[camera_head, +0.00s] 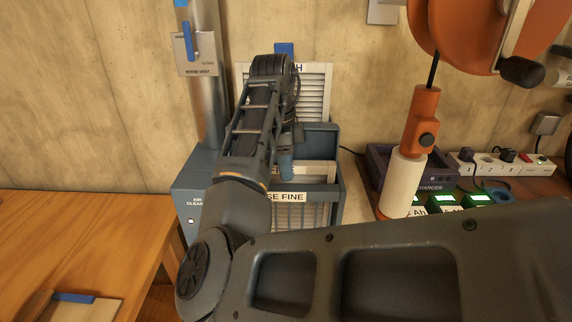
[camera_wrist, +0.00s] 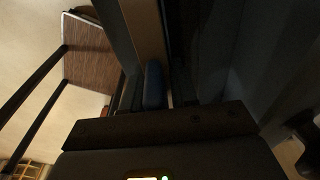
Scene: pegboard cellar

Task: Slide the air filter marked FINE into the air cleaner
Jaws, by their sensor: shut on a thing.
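The blue-grey air cleaner (camera_head: 187,190) stands against the wall, with a partly hidden front label ending in "SE FINE" (camera_head: 287,197) above a pale grille. My gripper (camera_head: 287,150) is over its open top, shut on the blue tab of a filter. The blue tab shows between the fingers in the wrist view (camera_wrist: 153,85). The filter's cream frame (camera_head: 312,169) shows in the air cleaner's opening, upper edge exposed; how deep it sits cannot be told. No mark on it is readable. My arm hides much of the front.
A louvred cream panel (camera_head: 316,88) with a label ending in "H" and a blue tab (camera_head: 284,49) stands behind. Another blue-tabbed panel (camera_head: 85,308) lies on the wooden bench (camera_head: 45,230) at left. A charger (camera_head: 380,158) and orange reel (camera_head: 455,30) are at right.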

